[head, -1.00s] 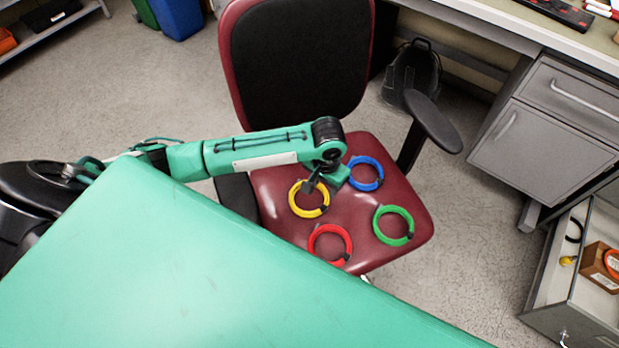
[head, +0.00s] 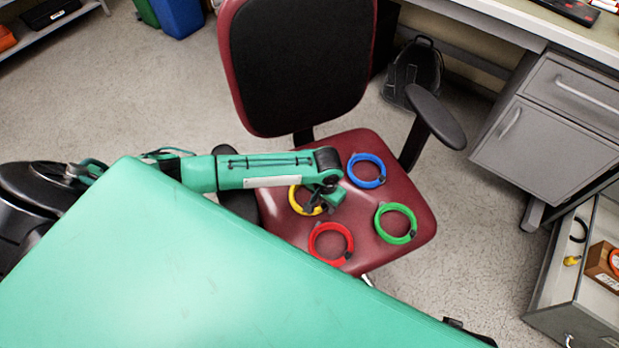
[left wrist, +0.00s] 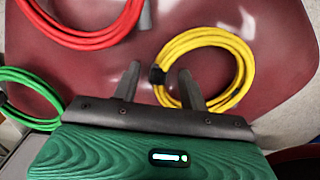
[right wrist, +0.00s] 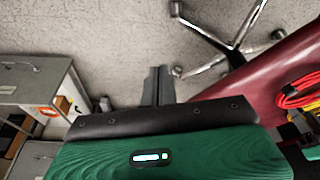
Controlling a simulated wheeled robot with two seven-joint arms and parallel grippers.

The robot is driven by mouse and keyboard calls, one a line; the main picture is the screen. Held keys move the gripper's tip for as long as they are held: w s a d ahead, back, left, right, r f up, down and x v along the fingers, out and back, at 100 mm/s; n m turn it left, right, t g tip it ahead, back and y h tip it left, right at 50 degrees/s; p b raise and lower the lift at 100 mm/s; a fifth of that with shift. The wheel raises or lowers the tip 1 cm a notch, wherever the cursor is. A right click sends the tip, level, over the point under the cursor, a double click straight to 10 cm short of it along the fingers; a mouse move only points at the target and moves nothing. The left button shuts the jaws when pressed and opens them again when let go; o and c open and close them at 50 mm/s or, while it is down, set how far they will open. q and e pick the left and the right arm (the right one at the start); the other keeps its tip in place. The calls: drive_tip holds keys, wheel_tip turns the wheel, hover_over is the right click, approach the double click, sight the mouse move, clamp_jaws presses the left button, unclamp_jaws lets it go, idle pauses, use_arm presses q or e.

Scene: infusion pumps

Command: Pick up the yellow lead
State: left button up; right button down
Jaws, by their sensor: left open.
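The yellow lead (head: 294,200), a coiled ring with a black clip, lies on the red chair seat, partly hidden by my left arm in the head view. My left gripper (head: 312,209) is over it. In the left wrist view the lead (left wrist: 242,62) lies just beyond my open left fingers (left wrist: 160,82). Its black clip shows between the fingertips, and the right finger overlaps the coil's left part. I cannot tell whether the fingers touch it. My right gripper (right wrist: 160,84) shows in the right wrist view with its fingers together and empty, above the floor.
The red lead (head: 331,243), blue lead (head: 367,170) and green lead (head: 396,223) lie around the yellow one on the chair seat (head: 400,187). The chair's armrest (head: 435,117) rises at the right. A large green surface (head: 170,270) fills the near left.

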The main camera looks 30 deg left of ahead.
use_arm(q)
drive_tip(key=shift+c, duration=0.2)
clamp_jaws()
drive_tip(key=shift+r, duration=0.1)
